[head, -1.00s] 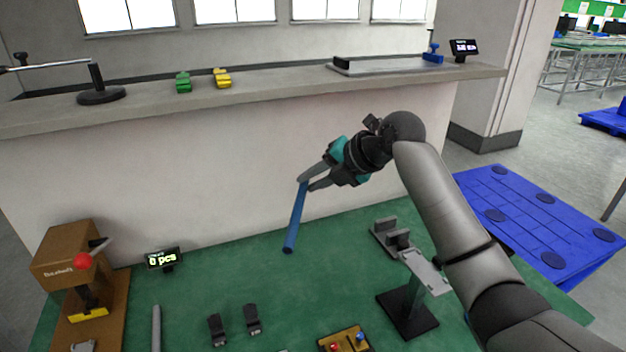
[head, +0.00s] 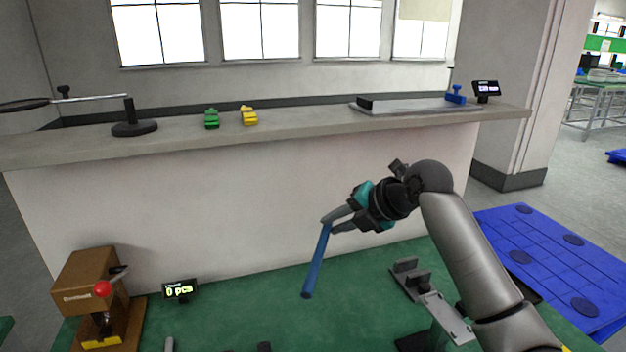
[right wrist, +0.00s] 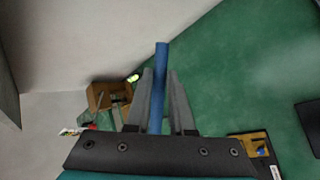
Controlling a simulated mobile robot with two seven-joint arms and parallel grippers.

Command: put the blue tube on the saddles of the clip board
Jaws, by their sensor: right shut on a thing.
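The blue tube (head: 316,265) hangs tilted in my right gripper (head: 329,226), held near its upper end, in the air in front of the white wall and above the green table. In the right wrist view the tube (right wrist: 158,90) lies between the two fingers, which are shut on it. A grey stand with upright blocks on its top plate (head: 440,308) stands below and to the right of the tube, partly behind my right arm; it looks like the clip board with saddles. The tube is well apart from it. My left gripper is not in view.
A brown box with a red-knobbed lever (head: 90,285) and a small display (head: 180,290) stand at the table's left. A blue pallet (head: 560,265) lies at right.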

